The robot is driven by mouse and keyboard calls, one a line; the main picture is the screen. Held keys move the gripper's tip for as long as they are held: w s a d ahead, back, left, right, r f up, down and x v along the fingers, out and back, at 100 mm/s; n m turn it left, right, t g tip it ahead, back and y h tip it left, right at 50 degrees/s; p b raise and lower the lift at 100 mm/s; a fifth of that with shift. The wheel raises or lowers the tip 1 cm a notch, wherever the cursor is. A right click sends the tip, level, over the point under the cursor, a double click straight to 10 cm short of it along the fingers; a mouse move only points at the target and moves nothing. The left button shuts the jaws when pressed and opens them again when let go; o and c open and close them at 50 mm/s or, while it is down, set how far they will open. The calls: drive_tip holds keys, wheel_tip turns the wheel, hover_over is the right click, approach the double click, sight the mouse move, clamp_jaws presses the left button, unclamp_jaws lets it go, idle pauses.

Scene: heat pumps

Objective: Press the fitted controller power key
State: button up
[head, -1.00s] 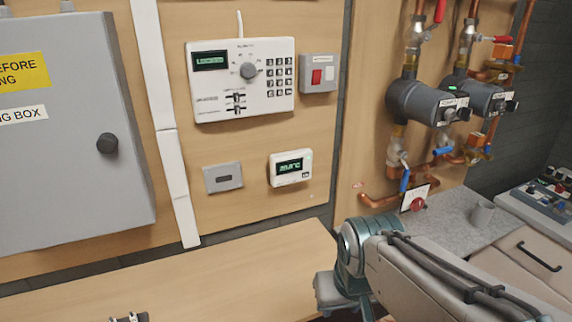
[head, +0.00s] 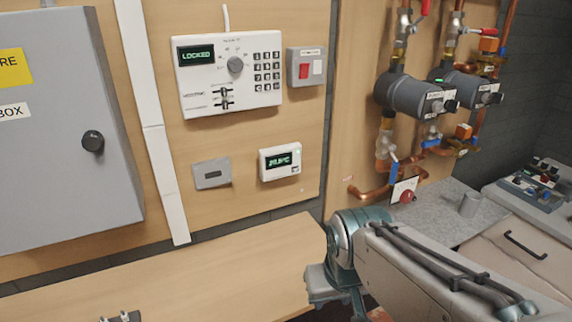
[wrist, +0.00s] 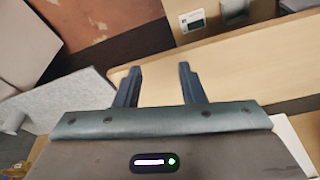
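A white controller (head: 229,72) is fixed on the wooden wall panel in the head view. It has a display reading LOCKED, a round dial, two sliders and a keypad (head: 267,71). Below it is a small white unit (head: 281,161) with a lit display of about 20 °C and a tiny key at its lower right. I cannot read the key markings, so I cannot tell which is the power key. My gripper (wrist: 159,84) shows in the wrist view, its two fingers apart with nothing between them, above the wooden bench. I cannot make it out in the head view.
A grey cabinet (head: 60,130) stands left; pumps (head: 412,97) and pipes right. The bench (head: 220,265) is mostly clear.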

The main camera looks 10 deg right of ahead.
clamp_jaws()
idle(1.6)
